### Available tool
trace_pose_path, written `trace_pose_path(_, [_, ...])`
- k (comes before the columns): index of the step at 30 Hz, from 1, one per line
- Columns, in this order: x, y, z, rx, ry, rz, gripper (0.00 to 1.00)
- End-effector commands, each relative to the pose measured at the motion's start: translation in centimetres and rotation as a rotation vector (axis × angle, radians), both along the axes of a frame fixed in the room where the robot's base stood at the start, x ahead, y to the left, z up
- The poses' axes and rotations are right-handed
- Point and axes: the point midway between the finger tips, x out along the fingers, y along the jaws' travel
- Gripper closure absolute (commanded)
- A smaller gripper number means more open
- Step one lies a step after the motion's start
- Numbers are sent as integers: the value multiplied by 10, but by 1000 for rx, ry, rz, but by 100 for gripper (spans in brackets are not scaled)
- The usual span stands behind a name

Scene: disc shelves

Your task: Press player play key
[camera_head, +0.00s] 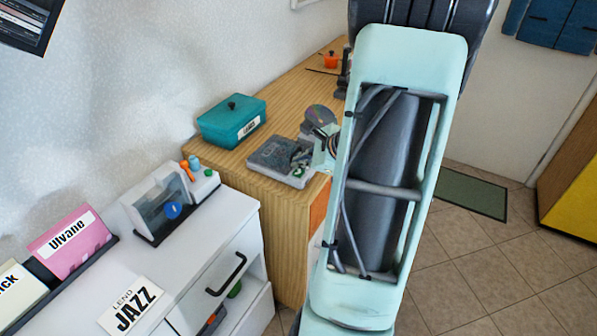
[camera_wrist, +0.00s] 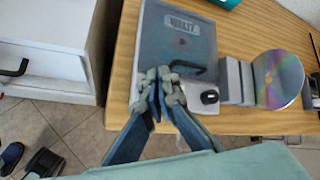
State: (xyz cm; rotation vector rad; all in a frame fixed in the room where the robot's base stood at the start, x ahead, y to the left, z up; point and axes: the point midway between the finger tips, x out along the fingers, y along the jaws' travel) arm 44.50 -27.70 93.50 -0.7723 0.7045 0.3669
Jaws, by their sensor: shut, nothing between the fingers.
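The player (camera_head: 272,153) is a flat grey box with a clear lid, lying near the front edge of the wooden counter. My gripper (camera_head: 301,157) is over the player's front right part in the head view. In the wrist view my gripper (camera_wrist: 158,80) is shut and empty, its fingertips over the player's near edge. The fingers hide part of that edge, so I cannot make out the play key or tell contact.
A teal lidded box (camera_head: 232,122) stands behind the player. Upright cases with a disc (camera_wrist: 279,78) stand to its right. A white cabinet (camera_head: 220,225) at left bears a small machine (camera_head: 160,205) and a JAZZ card (camera_head: 131,306). Tiled floor is open at right.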

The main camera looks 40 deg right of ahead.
Motion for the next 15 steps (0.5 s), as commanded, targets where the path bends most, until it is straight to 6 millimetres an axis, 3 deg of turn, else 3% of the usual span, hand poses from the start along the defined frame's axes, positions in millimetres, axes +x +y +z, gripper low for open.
trace_pose_path(15, [0,0,-9,-1,0,1,100])
